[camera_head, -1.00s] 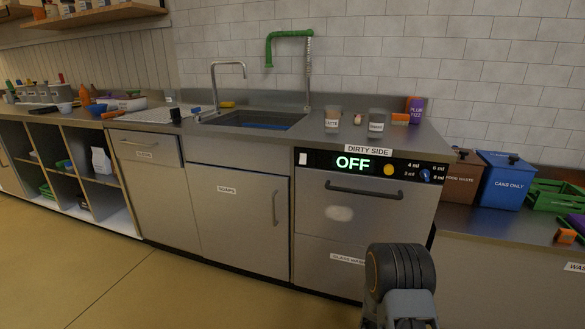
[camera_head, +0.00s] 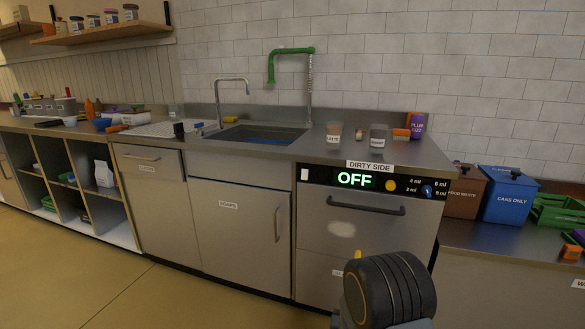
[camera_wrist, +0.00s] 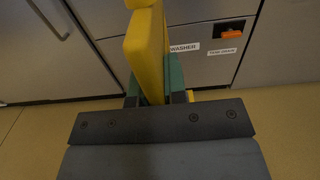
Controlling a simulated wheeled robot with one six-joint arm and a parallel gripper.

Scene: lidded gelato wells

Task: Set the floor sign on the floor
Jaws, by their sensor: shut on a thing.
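The yellow floor sign (camera_wrist: 148,50) rises in the middle of the wrist view as a tall, flat yellow panel. My gripper (camera_wrist: 156,88) is shut on it, with a green finger on each side. The sign's far end runs out of the top of the picture, so I cannot tell from here whether it touches the floor. The tan floor (camera_wrist: 290,125) shows below and beside it. In the head view my arm hides most of the area in front of the dishwasher, and only a small yellow bit shows beside the arm.
A dishwasher (camera_head: 345,235) reading OFF and steel cabinets (camera_head: 238,215) line the wall. Blue (camera_head: 508,197) and brown (camera_head: 464,192) bins stand at the right. Open floor (camera_head: 120,290) lies in front of the cabinets at the left.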

